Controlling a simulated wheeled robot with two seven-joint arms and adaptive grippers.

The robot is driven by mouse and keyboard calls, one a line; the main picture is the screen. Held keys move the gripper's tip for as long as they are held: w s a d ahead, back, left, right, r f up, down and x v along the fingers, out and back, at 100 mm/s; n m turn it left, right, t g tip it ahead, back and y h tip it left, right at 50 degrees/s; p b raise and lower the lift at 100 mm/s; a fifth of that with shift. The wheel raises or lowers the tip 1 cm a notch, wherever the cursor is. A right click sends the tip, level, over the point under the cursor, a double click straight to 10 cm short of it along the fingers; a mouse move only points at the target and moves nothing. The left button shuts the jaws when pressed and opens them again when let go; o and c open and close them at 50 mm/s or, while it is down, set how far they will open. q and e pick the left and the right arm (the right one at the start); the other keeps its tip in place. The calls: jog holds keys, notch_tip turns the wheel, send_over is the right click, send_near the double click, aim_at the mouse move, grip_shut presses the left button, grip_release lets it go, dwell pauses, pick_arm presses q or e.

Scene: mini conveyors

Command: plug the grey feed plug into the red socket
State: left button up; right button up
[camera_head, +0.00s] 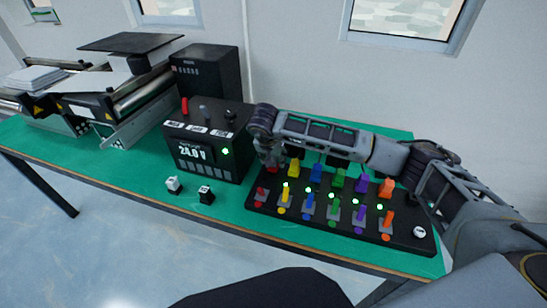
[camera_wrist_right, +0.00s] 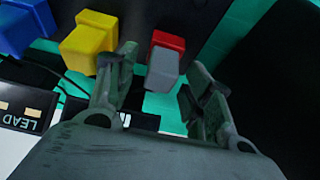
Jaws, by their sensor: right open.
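The red socket (camera_wrist_right: 168,41) shows in the wrist view as a red block at the end of the row of coloured blocks. The grey feed plug (camera_wrist_right: 163,66) is a grey block against the red socket's near face and appears to touch it. How deep it sits I cannot tell. My right gripper (camera_wrist_right: 160,78) is open, with one finger on each side of the grey plug and a visible gap at both sides. In the head view my right gripper (camera_head: 270,153) is over the left end of the board and partly hides the red socket. My left gripper is not in view.
The black board (camera_head: 310,222) carries coloured levers and several green lights. A power unit (camera_head: 210,155) reading 24.0 V stands to its left. A white plug (camera_head: 173,185) and a black plug (camera_head: 205,195) lie on the green table (camera_head: 130,170). Conveyors (camera_head: 120,100) stand at back left.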

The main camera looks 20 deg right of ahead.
jog(key=v, duration=0.8)
dwell(0.4)
jog(key=shift+r, duration=0.1)
dwell(0.9)
